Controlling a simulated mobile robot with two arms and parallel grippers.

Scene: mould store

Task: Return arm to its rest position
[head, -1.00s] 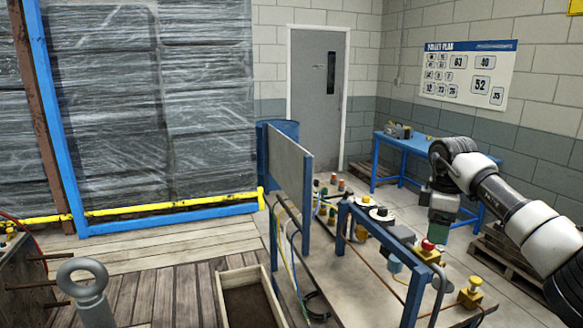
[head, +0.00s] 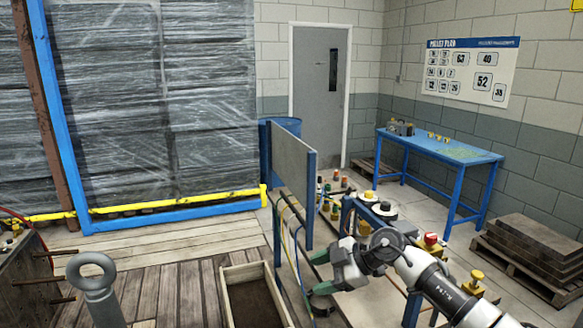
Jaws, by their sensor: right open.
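My right arm (head: 435,278) comes in from the lower right corner in the head view. It is white and grey with dark joints, and it reaches left over the bench. My right gripper (head: 318,273) is at its end, with green fingertips pointing left. The fingers are apart, one above the other, and nothing shows between them. The gripper is low, in front of the grey upright panel (head: 288,180) and close to the blue bench frame. My left arm and gripper are not in the picture.
A bench (head: 375,303) with red and yellow buttons lies under my right arm. A wooden tray (head: 229,290) and a grey ring bolt (head: 98,290) are to the left. A blue table (head: 468,156) and a pallet with slabs (head: 530,245) stand behind at right.

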